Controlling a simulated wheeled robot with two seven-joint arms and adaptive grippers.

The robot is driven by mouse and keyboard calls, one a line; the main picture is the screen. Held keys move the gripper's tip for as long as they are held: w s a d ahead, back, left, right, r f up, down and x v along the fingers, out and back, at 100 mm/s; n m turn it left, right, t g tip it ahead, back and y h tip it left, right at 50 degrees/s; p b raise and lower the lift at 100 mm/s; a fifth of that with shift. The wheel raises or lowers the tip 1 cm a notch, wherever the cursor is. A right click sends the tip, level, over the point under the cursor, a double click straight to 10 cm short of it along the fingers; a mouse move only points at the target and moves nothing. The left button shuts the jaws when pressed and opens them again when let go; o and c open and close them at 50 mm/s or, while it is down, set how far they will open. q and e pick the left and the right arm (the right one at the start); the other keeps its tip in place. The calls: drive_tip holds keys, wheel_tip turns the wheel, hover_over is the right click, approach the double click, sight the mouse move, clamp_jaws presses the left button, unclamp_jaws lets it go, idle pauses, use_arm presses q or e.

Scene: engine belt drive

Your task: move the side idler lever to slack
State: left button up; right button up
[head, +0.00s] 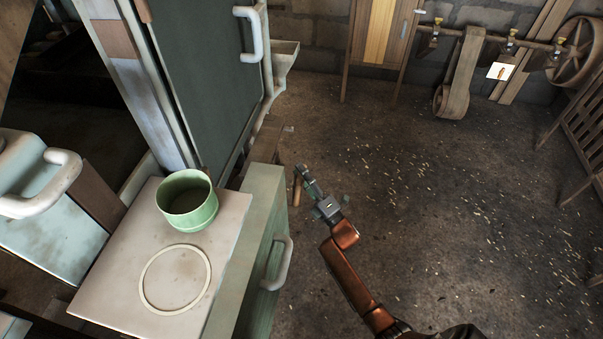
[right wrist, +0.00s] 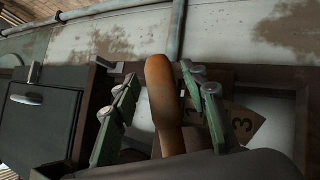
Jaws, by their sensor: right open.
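A lever with a rounded orange-brown wooden handle (right wrist: 161,95) stands out toward the camera in the right wrist view. In the head view a short wooden handle (head: 297,190) shows beside the cabinet's right side, mostly hidden. My right gripper (head: 305,178) is at that handle. In the right wrist view its green fingers (right wrist: 162,112) are open, one on each side of the handle, with gaps visible between finger and wood. Behind the handle is a pale plate with the numbers 1 and 3 (right wrist: 236,122), partly covered by the right finger. My left gripper is not in view.
A green cup (head: 188,203) stands on a pale worktop (head: 115,285) beside a ring mark. A green cabinet with a white handle (head: 277,262) is just left of my right arm. A tall dark door (head: 200,75) stands behind. The floor (head: 430,220) to the right is clear.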

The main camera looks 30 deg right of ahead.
drive_tip(key=v, duration=1.2)
